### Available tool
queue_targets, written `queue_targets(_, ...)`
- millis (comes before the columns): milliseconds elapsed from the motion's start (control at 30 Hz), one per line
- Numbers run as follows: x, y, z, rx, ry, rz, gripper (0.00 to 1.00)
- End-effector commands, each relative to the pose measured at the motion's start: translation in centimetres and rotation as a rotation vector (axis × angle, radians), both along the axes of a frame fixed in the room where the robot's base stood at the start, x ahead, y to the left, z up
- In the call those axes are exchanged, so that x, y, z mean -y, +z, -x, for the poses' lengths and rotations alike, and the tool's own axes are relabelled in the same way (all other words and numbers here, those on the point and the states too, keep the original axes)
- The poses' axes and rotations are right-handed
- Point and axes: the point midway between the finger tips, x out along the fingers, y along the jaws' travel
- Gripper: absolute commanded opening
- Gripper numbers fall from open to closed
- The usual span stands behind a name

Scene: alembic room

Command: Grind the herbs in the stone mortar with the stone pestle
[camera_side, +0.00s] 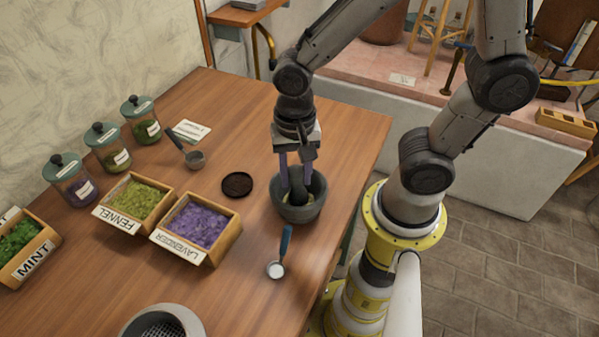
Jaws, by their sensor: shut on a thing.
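The stone mortar (299,211) is a dark grey bowl standing near the right edge of the wooden table. The stone pestle (297,181) is dark grey and reaches down into the mortar. My gripper (296,175) points down over the mortar, with its fingers shut on the pestle's upper part. A little yellow-green stuff shows inside the mortar around the pestle's foot, mostly hidden by the pestle and the rim. Whether the pestle touches the mortar's floor cannot be told.
Wooden boxes of fennel (141,201), lavender (199,226) and mint (22,243) stand left. Lidded jars (108,148) line the wall side. A blue-handled spoon (283,250) lies just in front of the mortar. A dark round disc (237,185), metal scoop (193,158) and sieve bowl (162,322) are nearby.

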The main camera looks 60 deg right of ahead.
Motion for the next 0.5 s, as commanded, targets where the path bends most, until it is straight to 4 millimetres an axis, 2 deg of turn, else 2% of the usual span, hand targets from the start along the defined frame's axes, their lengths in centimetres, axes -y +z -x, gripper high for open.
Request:
queue_targets(167,-0.4,-0.3,-0.3,-0.003,0.001,-0.001,0.00)
queue_targets(500,-0.6,-0.1,0.9,-0.004,0.000,0.000,0.00)
